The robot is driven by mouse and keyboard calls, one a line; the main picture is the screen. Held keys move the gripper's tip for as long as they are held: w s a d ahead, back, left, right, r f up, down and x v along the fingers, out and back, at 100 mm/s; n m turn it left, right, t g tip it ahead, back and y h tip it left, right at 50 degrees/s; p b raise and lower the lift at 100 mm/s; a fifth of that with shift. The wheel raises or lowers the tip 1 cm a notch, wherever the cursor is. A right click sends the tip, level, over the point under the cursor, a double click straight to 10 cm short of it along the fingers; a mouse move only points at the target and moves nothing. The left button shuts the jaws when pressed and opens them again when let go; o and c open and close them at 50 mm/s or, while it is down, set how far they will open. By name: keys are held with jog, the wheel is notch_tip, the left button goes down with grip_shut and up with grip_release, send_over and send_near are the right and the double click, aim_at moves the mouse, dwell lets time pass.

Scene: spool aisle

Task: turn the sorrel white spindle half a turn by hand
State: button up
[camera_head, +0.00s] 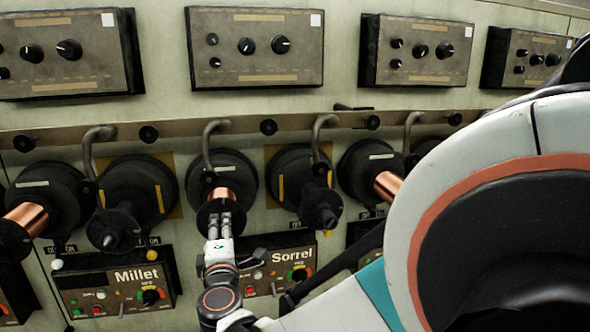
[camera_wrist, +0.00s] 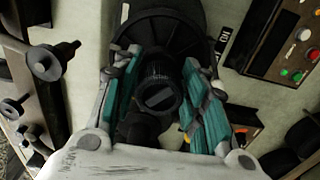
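The sorrel white spindle is a black flange (camera_head: 226,168) with a white tag and a copper-wound spool (camera_head: 222,193) in front. It sits left of the spindle with the yellow tag (camera_head: 281,188), above the panel lettered Sorrel (camera_head: 292,257). My gripper (camera_head: 219,222) is in front of the white spindle's near end. In the wrist view, my gripper (camera_wrist: 163,75) has its two teal-padded fingers on either side of the spindle's dark round end (camera_wrist: 160,95). The fingers are spread, with narrow gaps seeming to show beside that end; contact is not clear.
A curved grey handle (camera_head: 209,145) rises just above the white spindle. The Millet panel (camera_head: 135,275) and its spindles are to the left. More spindles stand right, partly behind my arm. Control boxes (camera_head: 256,48) line the wall above.

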jog(key=c, duration=0.3)
jog(key=n, duration=0.3)
jog(key=shift+b, duration=0.35)
jog(key=n, duration=0.5)
jog(key=shift+b, duration=0.3)
jog(key=n, duration=0.3)
jog(key=shift+n, duration=0.3)
jog(key=n, duration=0.4)
jog(key=shift+n+b, duration=0.3)
jog(key=shift+b, duration=0.1)
jog(key=o, duration=1.1)
jog(key=shift+s, duration=0.1)
